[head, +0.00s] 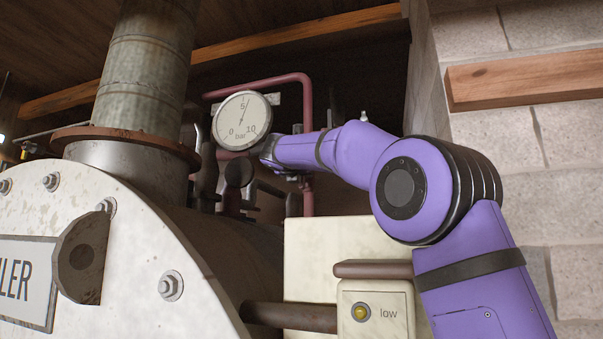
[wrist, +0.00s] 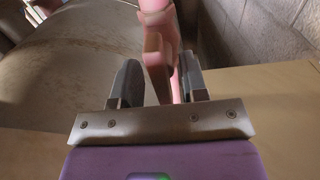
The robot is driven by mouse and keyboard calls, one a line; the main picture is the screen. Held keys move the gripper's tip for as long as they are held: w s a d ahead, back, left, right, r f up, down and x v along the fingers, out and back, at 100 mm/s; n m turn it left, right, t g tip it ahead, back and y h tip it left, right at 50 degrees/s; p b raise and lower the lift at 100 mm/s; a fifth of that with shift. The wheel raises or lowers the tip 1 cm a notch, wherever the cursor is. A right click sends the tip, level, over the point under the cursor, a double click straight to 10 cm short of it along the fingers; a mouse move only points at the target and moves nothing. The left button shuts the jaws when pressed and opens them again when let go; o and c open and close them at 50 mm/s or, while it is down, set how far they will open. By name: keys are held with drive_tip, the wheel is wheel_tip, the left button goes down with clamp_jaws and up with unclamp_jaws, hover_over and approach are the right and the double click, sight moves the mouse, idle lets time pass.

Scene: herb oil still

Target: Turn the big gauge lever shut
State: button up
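The big round gauge (head: 241,120), marked 0, 5, 10 and bar, faces me in the head view, its needle near 5. My gripper (head: 268,153) is at its lower right edge, seen end-on and small there. In the wrist view my gripper (wrist: 160,82) has its two dark fingers apart. A reddish-brown lever-like piece (wrist: 156,68) reaches down between them, closer to the left finger. I cannot tell whether a finger touches it. In the head view the lever is not clearly seen behind my gripper.
A red pipe (head: 262,84) runs above and behind the gauge. The boiler (head: 150,215) and its metal flue (head: 143,70) stand at left. A pale box with a low lamp (head: 361,312) is below my arm. A block wall (head: 515,130) closes the right side.

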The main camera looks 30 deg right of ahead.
drive_tip(key=shift+w+d, duration=0.15)
drive_tip(key=shift+d, duration=0.05)
clamp_jaws()
